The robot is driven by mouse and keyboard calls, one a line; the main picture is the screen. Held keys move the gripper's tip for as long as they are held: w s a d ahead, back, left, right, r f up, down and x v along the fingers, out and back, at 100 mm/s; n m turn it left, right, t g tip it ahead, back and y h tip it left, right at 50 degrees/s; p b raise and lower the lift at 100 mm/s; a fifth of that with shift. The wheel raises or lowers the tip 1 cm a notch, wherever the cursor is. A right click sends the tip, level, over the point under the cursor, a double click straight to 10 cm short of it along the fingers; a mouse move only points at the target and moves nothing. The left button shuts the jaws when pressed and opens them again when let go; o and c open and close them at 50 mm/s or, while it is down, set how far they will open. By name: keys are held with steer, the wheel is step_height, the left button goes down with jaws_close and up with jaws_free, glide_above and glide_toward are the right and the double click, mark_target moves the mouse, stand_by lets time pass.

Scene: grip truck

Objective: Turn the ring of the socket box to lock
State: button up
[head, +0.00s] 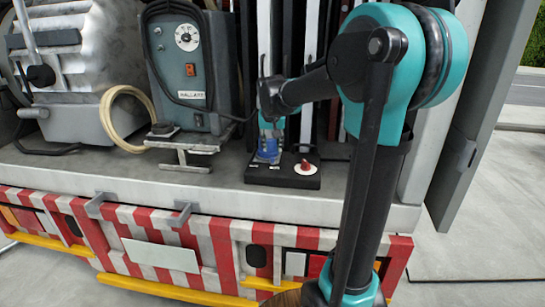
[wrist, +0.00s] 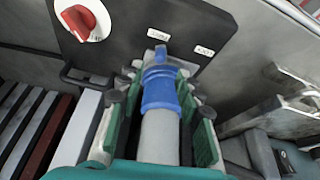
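The socket box (head: 285,180) is a flat black box on the truck bed. Its blue ring (wrist: 160,88) sits around a grey plug body (wrist: 160,137). In the head view, the ring (head: 268,148) shows just below my gripper, which my arm partly hides.
A red-and-white rotary knob (wrist: 82,21) is on the same box, beside the ring. A grey welding machine (head: 190,60) with a coiled cable (head: 125,118) stands left of the box. Upright panels stand close behind.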

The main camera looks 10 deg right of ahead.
mark_target(273, 157)
steer(key=x, duration=0.6)
steer(key=shift+f, duration=0.25)
jaws_close()
